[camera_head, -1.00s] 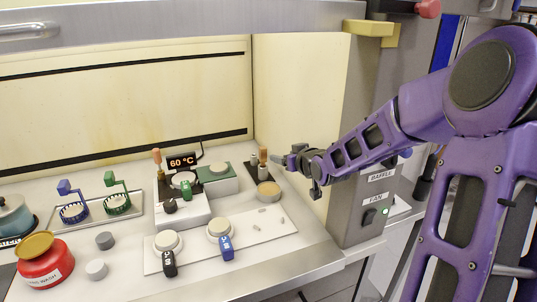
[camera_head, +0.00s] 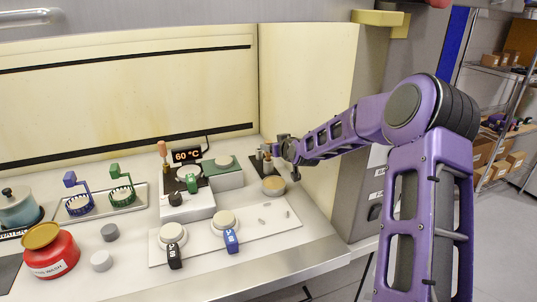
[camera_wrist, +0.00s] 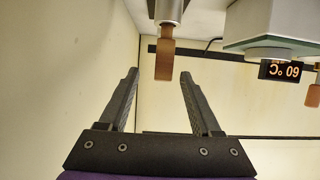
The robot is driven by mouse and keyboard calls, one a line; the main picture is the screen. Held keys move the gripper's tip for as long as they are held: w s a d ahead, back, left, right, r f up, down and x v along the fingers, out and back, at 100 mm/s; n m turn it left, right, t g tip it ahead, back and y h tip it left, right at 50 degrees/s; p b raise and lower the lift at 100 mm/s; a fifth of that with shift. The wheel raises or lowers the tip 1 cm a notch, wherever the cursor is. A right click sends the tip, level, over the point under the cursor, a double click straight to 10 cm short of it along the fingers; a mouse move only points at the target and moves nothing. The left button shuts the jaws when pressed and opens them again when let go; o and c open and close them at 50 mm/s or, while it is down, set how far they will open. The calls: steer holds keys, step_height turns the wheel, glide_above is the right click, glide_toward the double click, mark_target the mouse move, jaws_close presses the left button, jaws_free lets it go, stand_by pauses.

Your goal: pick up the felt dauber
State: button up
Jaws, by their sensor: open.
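An upright tool with an orange-brown top and a metal collar (camera_wrist: 164,62), which looks like the felt dauber, shows near the fingertips in the upside-down wrist view. In the head view it stands in a dark holder (camera_head: 267,152) at the bench's back right, partly hidden by my gripper. My gripper (camera_head: 281,150) is just right of it. In the wrist view the jaws (camera_wrist: 158,75) are open and empty, with the brown end at the gap between the tips. I see no contact; the depth between them is unclear.
A round tan pad (camera_head: 273,186) sits just in front. Left are a green-topped box (camera_head: 224,178), a 60 °C display (camera_head: 187,156) and a similar orange-handled tool (camera_head: 163,150). A white board (camera_head: 270,222) with capped pieces lies in front. The cabinet side wall (camera_head: 310,90) is close on the right.

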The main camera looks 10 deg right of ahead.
steer(key=shift+a+x, duration=0.2)
steer(key=shift+x, duration=1.75)
steer(key=shift+s+f, duration=0.1)
jaws_close()
